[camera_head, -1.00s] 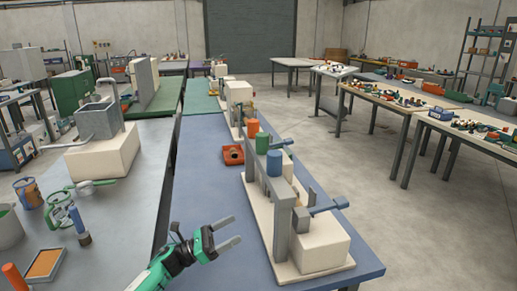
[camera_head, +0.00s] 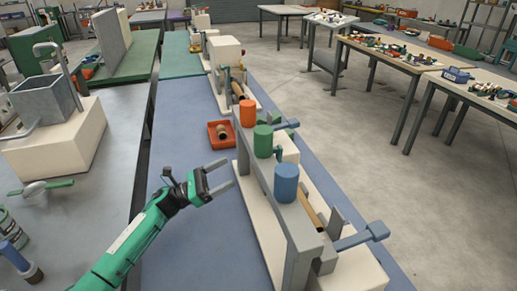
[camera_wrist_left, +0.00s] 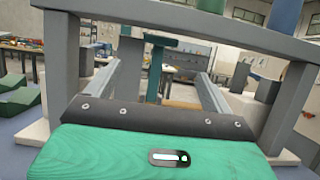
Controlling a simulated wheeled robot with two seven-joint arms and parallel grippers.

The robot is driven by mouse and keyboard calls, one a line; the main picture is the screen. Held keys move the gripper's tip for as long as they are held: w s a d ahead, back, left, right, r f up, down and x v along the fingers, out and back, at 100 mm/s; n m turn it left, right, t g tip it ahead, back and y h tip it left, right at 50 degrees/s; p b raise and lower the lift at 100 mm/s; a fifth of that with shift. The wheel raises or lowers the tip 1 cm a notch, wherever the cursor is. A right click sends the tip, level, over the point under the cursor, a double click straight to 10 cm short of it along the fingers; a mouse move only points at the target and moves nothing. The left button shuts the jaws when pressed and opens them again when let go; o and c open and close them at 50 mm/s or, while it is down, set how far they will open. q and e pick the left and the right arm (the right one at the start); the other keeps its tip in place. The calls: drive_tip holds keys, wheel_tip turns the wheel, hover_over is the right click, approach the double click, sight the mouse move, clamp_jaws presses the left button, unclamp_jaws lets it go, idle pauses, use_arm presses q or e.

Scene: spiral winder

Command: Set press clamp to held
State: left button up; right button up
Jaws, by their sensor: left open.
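The spiral winder is a pale base with a grey bridge frame (camera_head: 268,190) on the blue table. Orange (camera_head: 248,113), green (camera_head: 263,141) and blue (camera_head: 286,183) cylinders top the frame. A blue-ended lever (camera_head: 362,237) sticks out to the right near its front, and another blue lever (camera_head: 287,125) sits farther back. Which part is the press clamp I cannot tell. My left gripper (camera_head: 226,177) is open and empty, just left of the frame. In the left wrist view, a green T-shaped part (camera_wrist_left: 160,62) appears between the open fingers, beyond the frame's opening. My right gripper is out of view.
An orange-red tray (camera_head: 221,135) holding a brown roll lies on the blue table (camera_head: 195,240) behind my gripper. More pale machine blocks (camera_head: 226,58) stand farther back. A grey table (camera_head: 120,170) with a metal bin (camera_head: 46,103) is at the left.

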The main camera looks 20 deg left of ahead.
use_arm(q)
drive_tip(key=p+x, duration=0.4)
drive_tip(key=x, duration=0.8)
drive_tip(key=shift+d+r, duration=0.15)
drive_tip(key=shift+d, duration=0.1)
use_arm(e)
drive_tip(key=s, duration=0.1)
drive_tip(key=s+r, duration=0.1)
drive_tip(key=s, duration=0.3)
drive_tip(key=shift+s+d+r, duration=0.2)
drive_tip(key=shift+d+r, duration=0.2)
